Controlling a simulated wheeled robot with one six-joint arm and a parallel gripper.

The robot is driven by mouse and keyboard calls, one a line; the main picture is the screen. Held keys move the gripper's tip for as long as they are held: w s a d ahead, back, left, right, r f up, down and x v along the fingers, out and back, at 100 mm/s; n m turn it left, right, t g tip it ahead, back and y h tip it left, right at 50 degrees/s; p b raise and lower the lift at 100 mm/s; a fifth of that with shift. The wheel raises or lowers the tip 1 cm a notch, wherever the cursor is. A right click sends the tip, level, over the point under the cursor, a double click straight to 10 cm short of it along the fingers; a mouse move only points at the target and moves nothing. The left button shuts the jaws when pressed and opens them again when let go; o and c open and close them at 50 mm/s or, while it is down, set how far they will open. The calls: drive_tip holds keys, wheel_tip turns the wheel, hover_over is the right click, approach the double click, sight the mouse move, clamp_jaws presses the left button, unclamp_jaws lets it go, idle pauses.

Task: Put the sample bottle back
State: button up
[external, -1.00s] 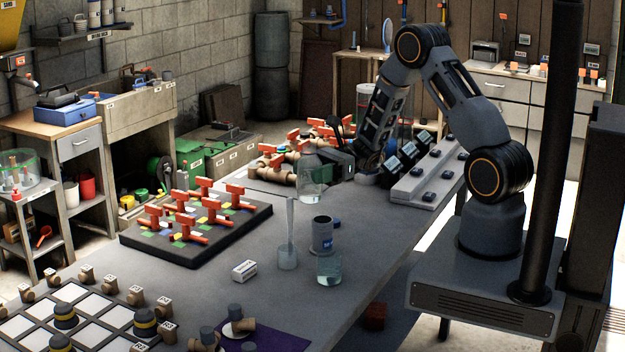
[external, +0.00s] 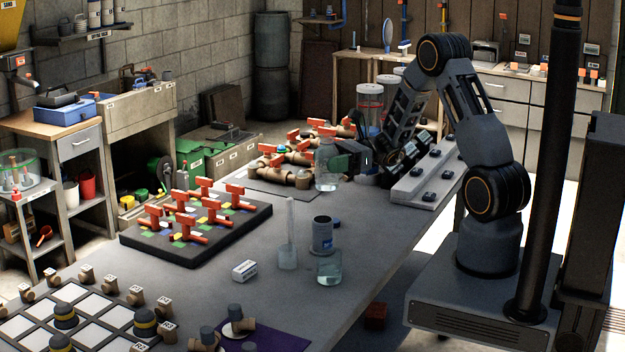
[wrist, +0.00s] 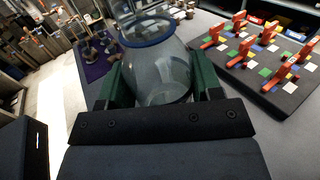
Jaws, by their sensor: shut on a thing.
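The sample bottle (external: 326,172) is a clear, upright glass bottle with some liquid low in it. My gripper (external: 340,160) is shut on it from the right, above the grey table (external: 370,235). In the wrist view the bottle (wrist: 158,70) stands between the two green fingers of my gripper (wrist: 158,85), with its blue-edged mouth away from the palm. A similar glass vessel with pale liquid (external: 328,268) stands near the table's right edge, beside a grey labelled cup (external: 322,236) and a tall glass cylinder with a wide base (external: 288,240).
A dark board with red valve handles (external: 200,228) lies left of the bottle, also in the wrist view (wrist: 270,55). Pipe fittings (external: 290,170) lie behind. A stepped grey block with dark knobs (external: 425,175) stands right. A small white box (external: 244,270) lies in front.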

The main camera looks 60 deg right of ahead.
drive_tip(key=s+d+f+m+t+h+b, duration=0.1)
drive_tip(key=s+d+m+t+h+b, duration=0.3)
drive_tip(key=s+d+b, duration=0.6)
drive_tip(key=s+a+f+t+b, duration=0.1)
drive_tip(key=s+b, duration=0.1)
drive_tip(key=s, duration=0.3)
drive_tip(key=s+a+f+b, duration=0.1)
drive_tip(key=s+a+b, duration=0.1)
drive_tip(key=s, duration=0.3)
drive_tip(key=shift+w+d+f+p, duration=0.85)
drive_tip(key=shift+w+f+p, duration=0.1)
drive_tip(key=shift+w+f, duration=1.15)
drive_tip(key=shift+w+d+f+p, duration=0.9)
drive_tip(key=shift+w+f, duration=1)
drive_tip(key=shift+f, duration=0.4)
drive_tip(key=shift+w+d+f+p, duration=0.75)
drive_tip(key=shift+w+f+p, duration=0.25)
drive_tip(key=shift+w+f, duration=1.1)
drive_tip(key=shift+s+f, duration=0.1)
drive_tip(key=shift+f, duration=0.15)
